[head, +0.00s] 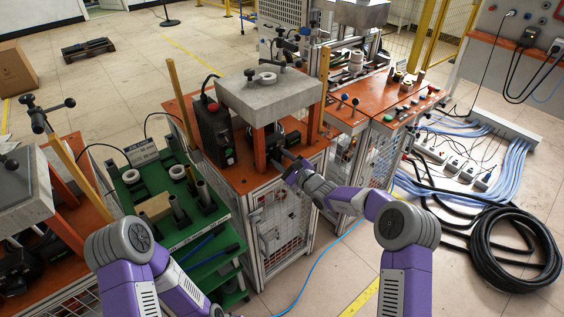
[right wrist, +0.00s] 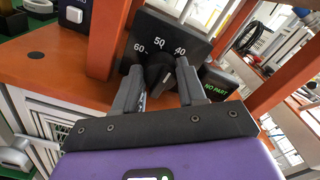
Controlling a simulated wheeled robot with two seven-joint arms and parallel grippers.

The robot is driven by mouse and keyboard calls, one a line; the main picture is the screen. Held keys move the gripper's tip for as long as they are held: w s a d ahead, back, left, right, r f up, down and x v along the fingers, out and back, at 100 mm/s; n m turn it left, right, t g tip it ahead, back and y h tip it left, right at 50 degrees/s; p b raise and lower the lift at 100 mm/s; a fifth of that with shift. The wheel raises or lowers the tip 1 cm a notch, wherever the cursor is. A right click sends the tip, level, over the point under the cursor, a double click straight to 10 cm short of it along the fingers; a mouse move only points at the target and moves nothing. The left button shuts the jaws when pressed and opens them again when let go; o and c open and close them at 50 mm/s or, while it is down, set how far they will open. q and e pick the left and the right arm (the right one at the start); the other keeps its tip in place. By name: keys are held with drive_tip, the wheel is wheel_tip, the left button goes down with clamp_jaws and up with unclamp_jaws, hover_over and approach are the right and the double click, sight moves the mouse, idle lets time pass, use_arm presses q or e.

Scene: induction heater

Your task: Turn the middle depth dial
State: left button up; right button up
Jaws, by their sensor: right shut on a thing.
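The black depth dial (right wrist: 160,72) stands in front of a dark scale plate (right wrist: 168,38) marked 60, 50 and 40 in the right wrist view. My right gripper (right wrist: 158,78) has one finger on each side of the dial's knob and is shut on it. In the head view my right gripper (head: 291,168) reaches under the grey block (head: 268,95) of the middle orange-topped station, where it and the shade hide most of the dial. My left arm shows at the lower left of the head view, but its gripper is out of frame.
Orange posts (right wrist: 108,35) stand close on both sides of the dial. A small box reading NO PART (right wrist: 217,84) sits just right of the fingers. A black control box (head: 213,133) stands left of the block. A green cart (head: 178,235) is beside the station.

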idle(0.4)
drive_tip(key=o, duration=1.1)
drive_tip(key=shift+c, duration=0.2)
